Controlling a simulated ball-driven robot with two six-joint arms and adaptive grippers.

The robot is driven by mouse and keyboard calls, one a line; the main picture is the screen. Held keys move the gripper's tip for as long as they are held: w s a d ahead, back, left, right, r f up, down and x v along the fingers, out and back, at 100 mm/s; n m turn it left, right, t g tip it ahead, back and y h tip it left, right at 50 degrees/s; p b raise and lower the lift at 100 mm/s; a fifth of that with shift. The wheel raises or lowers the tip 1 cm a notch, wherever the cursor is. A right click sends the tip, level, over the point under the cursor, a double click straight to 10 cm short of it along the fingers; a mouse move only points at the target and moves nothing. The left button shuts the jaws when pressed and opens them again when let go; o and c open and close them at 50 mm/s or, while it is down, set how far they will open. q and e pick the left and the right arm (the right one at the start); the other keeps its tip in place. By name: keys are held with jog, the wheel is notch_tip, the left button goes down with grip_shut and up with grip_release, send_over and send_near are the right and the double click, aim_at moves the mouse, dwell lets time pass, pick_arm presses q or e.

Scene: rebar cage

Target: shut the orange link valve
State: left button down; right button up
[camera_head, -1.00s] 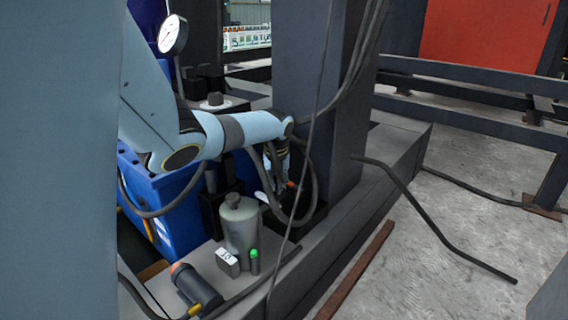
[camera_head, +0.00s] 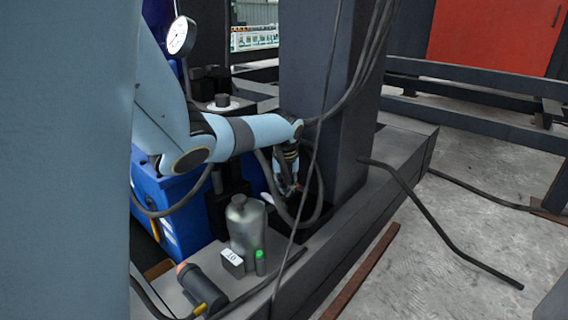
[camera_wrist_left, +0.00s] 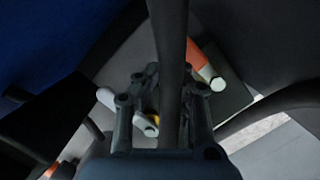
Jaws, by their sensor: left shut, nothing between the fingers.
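In the head view a small orange-red part (camera_head: 298,187), which I take to be the orange link valve, shows at my left gripper (camera_head: 289,183). In the left wrist view an orange piece with a pale hexagonal end (camera_wrist_left: 208,70) lies just beyond and right of my left gripper (camera_wrist_left: 165,100). The gripper is shut and empty, pointing down by the pillar foot. A dark hose (camera_wrist_left: 170,50) crosses in front of it and hides part of the fingers. I cannot tell whether the fingers touch the valve. My right gripper is not in view.
A dark pillar (camera_head: 325,130), hanging cables and a blue box (camera_head: 185,210) hem in my left arm.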

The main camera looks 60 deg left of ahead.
pick_arm(q)
jog(key=shift+d+r, duration=0.1)
jog(key=shift+d, duration=0.15)
jog(key=v, duration=1.1)
jog(key=shift+r, duration=0.4)
